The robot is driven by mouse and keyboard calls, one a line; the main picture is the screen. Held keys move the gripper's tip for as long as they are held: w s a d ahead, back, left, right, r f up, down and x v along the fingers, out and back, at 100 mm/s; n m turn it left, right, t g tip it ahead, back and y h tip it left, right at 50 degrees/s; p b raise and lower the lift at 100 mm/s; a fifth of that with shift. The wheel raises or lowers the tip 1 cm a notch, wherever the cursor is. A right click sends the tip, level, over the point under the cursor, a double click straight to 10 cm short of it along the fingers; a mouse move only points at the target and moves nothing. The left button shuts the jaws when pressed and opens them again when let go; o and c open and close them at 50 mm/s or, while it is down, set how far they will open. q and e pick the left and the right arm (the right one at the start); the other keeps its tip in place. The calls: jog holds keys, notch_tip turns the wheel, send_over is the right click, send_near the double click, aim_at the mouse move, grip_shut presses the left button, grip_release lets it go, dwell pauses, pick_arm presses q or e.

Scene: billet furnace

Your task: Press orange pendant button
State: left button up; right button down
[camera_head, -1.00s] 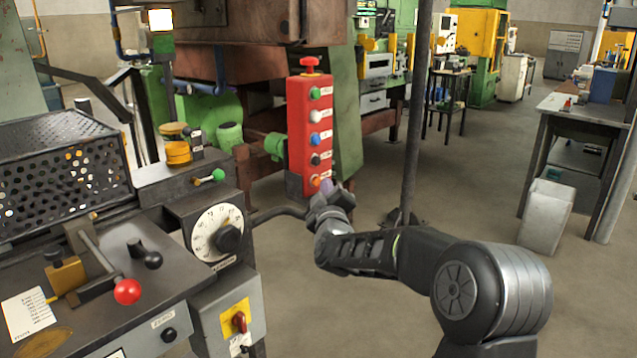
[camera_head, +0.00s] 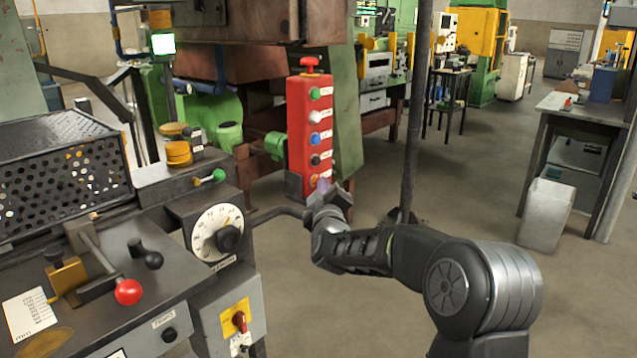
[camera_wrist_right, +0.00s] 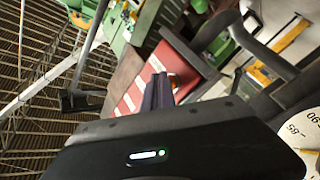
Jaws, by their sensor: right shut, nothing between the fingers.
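The red pendant (camera_head: 312,115) hangs upright in the middle of the head view, with a red mushroom button on top and a column of coloured buttons. The orange button (camera_head: 314,180) is the lowest one. My right gripper (camera_head: 324,186) is shut and empty, with its tips right at the pendant's lower end beside the orange button. In the right wrist view the shut fingers (camera_wrist_right: 158,92) reach over the red pendant face (camera_wrist_right: 132,98), and a bit of orange shows at their edge. I cannot tell whether they touch the button. My left gripper is not in view.
A machine console with a dial (camera_head: 217,232) and a red-knobbed lever (camera_head: 128,291) stands at the left. A small lamp (camera_head: 162,44) glows green-white above it. A dark upright pole (camera_head: 414,120) stands behind my right arm. Floor at the right is clear before a grey bin (camera_head: 546,215).

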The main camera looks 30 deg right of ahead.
jog(key=shift+s+d+b, duration=0.2)
jog(key=shift+s+b, duration=0.15)
jog(key=shift+s, duration=0.55)
jog(key=shift+s, duration=0.1)
jog(key=s, duration=0.1)
jog(key=s+d+b, duration=0.1)
jog(key=s, duration=0.2)
jog(key=shift+s+d+b, duration=0.25)
jog(key=shift+b, duration=0.1)
dwell(0.7)
